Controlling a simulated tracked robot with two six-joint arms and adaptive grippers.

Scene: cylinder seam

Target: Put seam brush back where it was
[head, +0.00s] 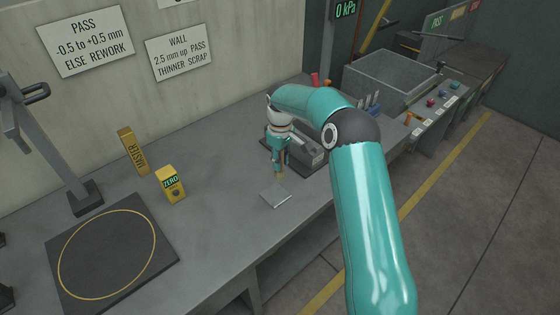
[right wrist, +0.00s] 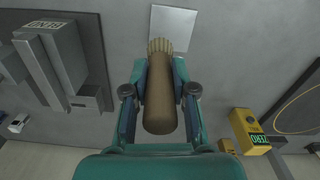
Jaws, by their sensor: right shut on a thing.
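The seam brush (right wrist: 159,92) has a brown rounded handle and pale bristles, which show at its far end in the right wrist view. My right gripper (right wrist: 160,108) is shut around the handle, one finger on each side. In the head view my right gripper (head: 278,160) points down over the bench, and a small brown part of the brush (head: 280,176) shows below it. A light grey square plate (head: 276,196) lies on the bench just in front of the brush, and it also shows beyond the bristles in the right wrist view (right wrist: 172,27). I cannot tell whether the bristles touch anything. My left gripper is not in view.
A yellow ZERO box (head: 171,184), a yellow MASTER block (head: 133,152) and a dark pad (head: 70,265) with a yellow ring lie left. A grey tank (head: 385,88) stands behind.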

